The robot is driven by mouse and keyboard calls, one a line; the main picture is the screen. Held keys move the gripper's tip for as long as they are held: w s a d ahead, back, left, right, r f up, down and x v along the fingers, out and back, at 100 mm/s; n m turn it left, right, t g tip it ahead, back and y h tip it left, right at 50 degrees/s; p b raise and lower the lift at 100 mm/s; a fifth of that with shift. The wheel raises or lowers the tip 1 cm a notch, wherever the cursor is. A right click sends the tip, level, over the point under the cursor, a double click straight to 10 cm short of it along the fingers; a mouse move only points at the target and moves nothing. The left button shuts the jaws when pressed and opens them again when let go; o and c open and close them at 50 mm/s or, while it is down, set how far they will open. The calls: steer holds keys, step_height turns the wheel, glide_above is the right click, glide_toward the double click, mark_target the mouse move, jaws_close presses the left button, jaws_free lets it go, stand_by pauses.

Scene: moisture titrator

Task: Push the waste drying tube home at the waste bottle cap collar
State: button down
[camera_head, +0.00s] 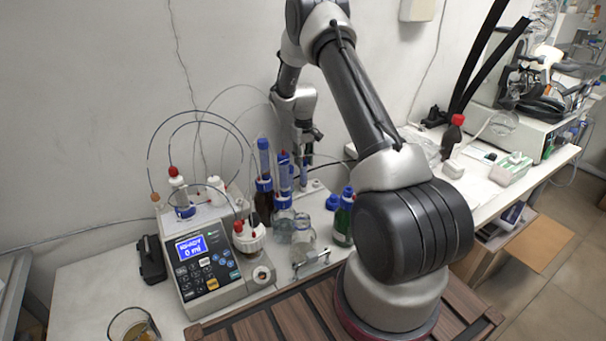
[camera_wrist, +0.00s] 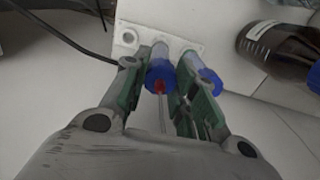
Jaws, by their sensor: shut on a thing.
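My gripper (camera_wrist: 161,76) is shut on a drying tube (camera_wrist: 161,68), a blue-capped tube with a red tip and a thin line at its near end. In the head view my gripper (camera_head: 304,155) is behind the bottles, with the blue tube (camera_head: 304,175) below it. A white plate with holes (camera_wrist: 129,40) lies beyond the tube in the wrist view. I cannot tell whether the tube is seated in it. A brown bottle (camera_head: 264,206) and a clear bottle (camera_head: 283,229) have blue collars with upright blue tubes above. I cannot tell which is the waste bottle.
A second blue tube (camera_wrist: 208,78) is just right of my fingers. A brown bottle with a blue cap (camera_wrist: 287,55) lies farther right in the wrist view. The titrator (camera_head: 205,262), thin looping hoses and a green bottle (camera_head: 343,226) crowd the bench.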

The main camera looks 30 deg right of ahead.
steer(key=shift+r, duration=2.6)
steer(key=shift+r, duration=2.5)
steer(key=shift+r, duration=2.1)
